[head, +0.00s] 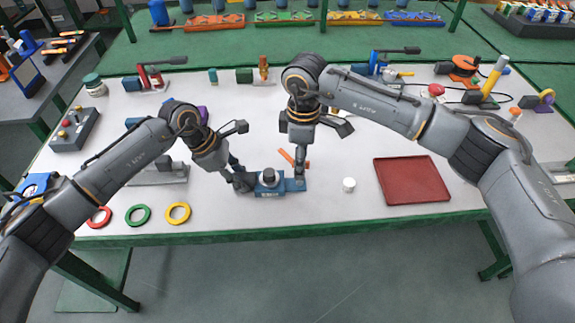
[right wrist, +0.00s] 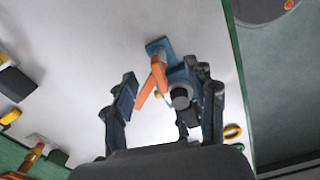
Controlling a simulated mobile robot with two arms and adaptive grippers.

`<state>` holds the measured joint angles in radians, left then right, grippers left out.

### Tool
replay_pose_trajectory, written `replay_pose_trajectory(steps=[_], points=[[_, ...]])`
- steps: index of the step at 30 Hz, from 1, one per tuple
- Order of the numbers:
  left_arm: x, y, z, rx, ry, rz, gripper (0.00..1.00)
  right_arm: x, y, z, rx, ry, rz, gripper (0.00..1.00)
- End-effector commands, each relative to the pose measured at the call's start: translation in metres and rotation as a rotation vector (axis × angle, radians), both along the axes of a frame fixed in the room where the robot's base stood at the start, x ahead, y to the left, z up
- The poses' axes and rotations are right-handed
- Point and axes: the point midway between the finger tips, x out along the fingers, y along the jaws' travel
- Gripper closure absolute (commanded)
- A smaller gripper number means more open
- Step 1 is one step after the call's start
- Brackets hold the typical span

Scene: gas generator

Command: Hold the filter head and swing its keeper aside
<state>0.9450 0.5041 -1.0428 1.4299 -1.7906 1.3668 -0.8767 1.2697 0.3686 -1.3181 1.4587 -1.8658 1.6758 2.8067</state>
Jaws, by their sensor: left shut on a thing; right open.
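The blue filter head (head: 270,188) stands near the front edge of the table, with a dark round cap (right wrist: 180,98) on it. Its orange keeper (head: 287,156) is a slanted bar; it also shows in the right wrist view (right wrist: 157,77). My left gripper (head: 245,182) is shut on the left end of the filter head. My right gripper (head: 300,172) points down at the right end of the head, close to the keeper. In the right wrist view its open fingers stand either side of the keeper and cap; I cannot tell whether they touch.
A small white cylinder (head: 348,185) and a red tray (head: 411,187) lie to the right. Red, green (head: 138,215) and yellow (head: 178,212) rings lie at the front left. A grey block (head: 165,174) is beside my left arm. Tools line the back.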

Motion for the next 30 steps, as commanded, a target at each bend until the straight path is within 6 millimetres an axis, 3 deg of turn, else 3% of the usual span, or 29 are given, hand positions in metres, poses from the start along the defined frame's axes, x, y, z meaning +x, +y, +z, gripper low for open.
replay_pose_trajectory(steps=[15, 26, 29, 30], points=[[-0.001, 0.000, -0.001, 0.001, 0.002, -0.001, 1.00, 0.001, 0.000, 0.060, 0.001, -0.003, 0.000, 0.43], [-0.001, 0.000, -0.001, 0.001, 0.002, -0.001, 1.00, 0.000, 0.000, 0.068, 0.001, -0.001, 0.000, 0.43], [-0.001, 0.000, -0.001, 0.001, 0.002, -0.001, 1.00, 0.000, 0.000, 0.068, 0.001, -0.001, 0.005, 0.60], [-0.001, 0.000, -0.001, 0.001, 0.002, -0.001, 1.00, 0.000, 0.000, 0.068, 0.001, -0.001, 0.016, 0.60]])
